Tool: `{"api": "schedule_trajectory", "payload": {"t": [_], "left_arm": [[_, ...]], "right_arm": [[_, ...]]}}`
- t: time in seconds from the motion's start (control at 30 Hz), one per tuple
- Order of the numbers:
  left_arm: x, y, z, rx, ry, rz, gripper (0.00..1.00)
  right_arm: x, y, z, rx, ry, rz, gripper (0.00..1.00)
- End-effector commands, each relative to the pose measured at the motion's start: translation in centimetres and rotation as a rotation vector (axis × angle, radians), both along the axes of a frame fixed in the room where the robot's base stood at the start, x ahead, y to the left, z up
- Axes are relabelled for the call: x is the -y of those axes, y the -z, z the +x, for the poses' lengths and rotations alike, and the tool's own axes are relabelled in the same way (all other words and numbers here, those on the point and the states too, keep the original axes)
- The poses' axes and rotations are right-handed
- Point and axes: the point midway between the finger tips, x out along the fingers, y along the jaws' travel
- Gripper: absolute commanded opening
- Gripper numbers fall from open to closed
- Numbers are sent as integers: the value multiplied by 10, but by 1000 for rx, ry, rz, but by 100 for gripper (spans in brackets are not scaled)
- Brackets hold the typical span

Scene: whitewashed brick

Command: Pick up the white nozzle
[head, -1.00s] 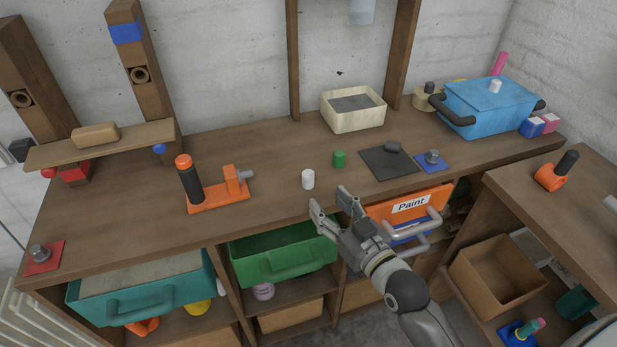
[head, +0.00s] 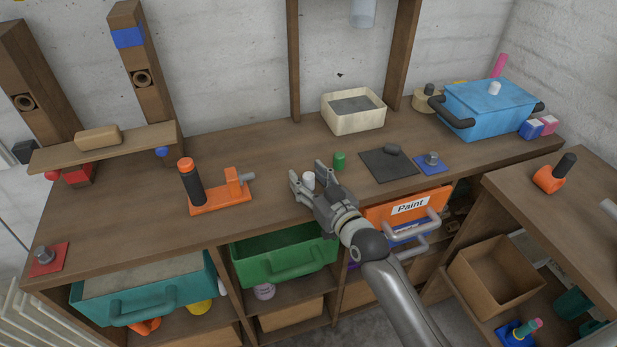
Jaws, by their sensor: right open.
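The white nozzle (head: 308,179) is a small white cylinder standing upright on the wooden workbench near its front edge. My right gripper (head: 307,174) is open, with its two fingers on either side of the nozzle in the head view. The gripper hides the lower part of the nozzle. I cannot tell whether a finger touches it. My left gripper is not in view.
A small green cylinder (head: 340,161) stands just right of the gripper. A dark mat (head: 377,168) with a grey stone lies further right. An orange tool (head: 222,197) stands left. A beige box (head: 352,122) is behind. An open green drawer (head: 290,264) juts out below the bench.

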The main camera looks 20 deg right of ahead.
Motion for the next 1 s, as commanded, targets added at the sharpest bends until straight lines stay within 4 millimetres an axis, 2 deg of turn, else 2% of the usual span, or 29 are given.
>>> {"api": "schedule_trajectory", "payload": {"t": [0.27,0.37,0.6,1.0], "left_arm": [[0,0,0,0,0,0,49],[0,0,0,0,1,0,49],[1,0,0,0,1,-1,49],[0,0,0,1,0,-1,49]], "right_arm": [[-1,0,4,0,0,-1,50],[-1,0,4,0,0,-1,40],[-1,0,3,0,0,-1,9],[-1,-2,4,2,0,-1,8]]}}
